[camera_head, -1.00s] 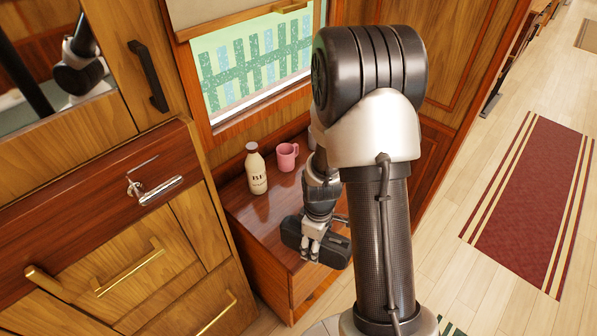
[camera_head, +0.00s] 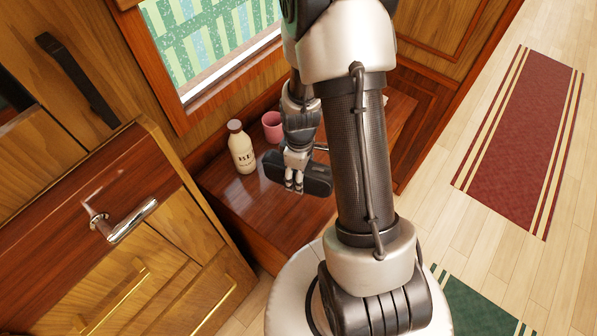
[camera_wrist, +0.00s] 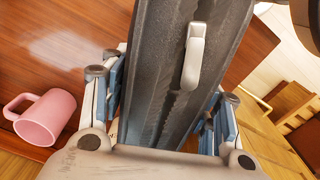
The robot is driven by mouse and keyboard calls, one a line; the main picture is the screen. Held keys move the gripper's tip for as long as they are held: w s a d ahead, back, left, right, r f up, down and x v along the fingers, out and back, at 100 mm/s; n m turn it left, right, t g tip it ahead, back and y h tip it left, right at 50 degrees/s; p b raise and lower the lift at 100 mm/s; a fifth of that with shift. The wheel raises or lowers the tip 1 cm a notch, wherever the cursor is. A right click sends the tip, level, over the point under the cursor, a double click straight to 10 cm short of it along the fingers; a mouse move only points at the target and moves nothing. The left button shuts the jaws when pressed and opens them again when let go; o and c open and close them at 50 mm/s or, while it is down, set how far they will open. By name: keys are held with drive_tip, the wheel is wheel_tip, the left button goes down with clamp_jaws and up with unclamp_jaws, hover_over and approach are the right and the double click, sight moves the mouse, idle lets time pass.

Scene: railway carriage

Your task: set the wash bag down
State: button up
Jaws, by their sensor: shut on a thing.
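The wash bag (camera_head: 317,180) is dark, long and boxy, with a pale zip pull that shows in the wrist view (camera_wrist: 175,75). My gripper (camera_head: 294,184) is shut on it, with fingers on both sides of the bag. In the head view the bag is over the glossy red-brown wooden table top (camera_head: 237,197) under the window. I cannot tell whether its underside touches the wood. In the wrist view the bag fills the middle and hides much of the table behind it.
A cream bottle with a dark cap (camera_head: 241,150) stands on the table, left of the bag. A pink mug (camera_head: 272,127) stands behind, near the window; it also shows in the wrist view (camera_wrist: 46,117). The front left of the table top is clear. A wooden cabinet (camera_head: 120,230) stands at left.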

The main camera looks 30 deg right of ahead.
drive_tip(key=shift+f+b, duration=2.7)
drive_tip(key=shift+f, duration=0.55)
drive_tip(key=shift+f, duration=0.2)
drive_tip(key=o, duration=1.4)
drive_tip(key=shift+o, duration=0.2)
wheel_tip(320, 180, up, 12)
drive_tip(key=shift+c, duration=0.5)
clamp_jaws()
